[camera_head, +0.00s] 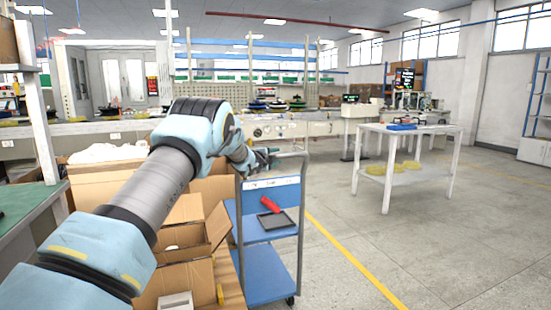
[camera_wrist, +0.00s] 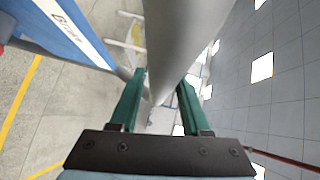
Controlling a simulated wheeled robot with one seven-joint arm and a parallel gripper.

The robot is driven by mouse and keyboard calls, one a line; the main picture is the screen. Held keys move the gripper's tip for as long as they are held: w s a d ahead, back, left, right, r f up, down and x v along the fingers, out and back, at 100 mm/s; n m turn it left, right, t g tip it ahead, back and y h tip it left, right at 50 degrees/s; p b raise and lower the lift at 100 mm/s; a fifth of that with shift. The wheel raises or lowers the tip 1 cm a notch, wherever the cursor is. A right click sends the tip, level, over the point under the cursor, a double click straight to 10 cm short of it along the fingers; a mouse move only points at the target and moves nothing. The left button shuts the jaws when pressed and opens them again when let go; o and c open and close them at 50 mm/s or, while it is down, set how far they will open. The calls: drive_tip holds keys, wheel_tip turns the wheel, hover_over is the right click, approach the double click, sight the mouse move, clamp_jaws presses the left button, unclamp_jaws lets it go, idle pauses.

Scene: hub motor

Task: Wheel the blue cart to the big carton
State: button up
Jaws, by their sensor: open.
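The blue cart (camera_head: 265,272) stands just right of the cartons, with blue shelves and a grey frame. A red tool and a dark tray lie on its middle shelf. My gripper (camera_head: 268,158) is at the cart's top handle. In the wrist view, the open green fingers (camera_wrist: 158,88) lie on either side of a thick grey bar (camera_wrist: 182,45), which looks like the cart's handle; I cannot tell whether they touch it. The cart's blue panel (camera_wrist: 68,32) shows at upper left. A big open carton (camera_head: 105,185) with white contents stands left, partly hidden by my arm.
Smaller open cartons (camera_head: 190,270) crowd the cart's left side. A white table (camera_head: 415,132) stands to the right. A green-topped bench (camera_head: 25,212) is at far left. The grey floor (camera_head: 410,240) with a yellow line is clear right of the cart.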

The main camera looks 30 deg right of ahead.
drive_tip(key=shift+o, duration=1)
drive_tip(key=shift+a, duration=0.1)
drive_tip(key=b+v, duration=0.2)
drive_tip(key=v, duration=0.8)
drive_tip(key=shift+s+a, duration=0.25)
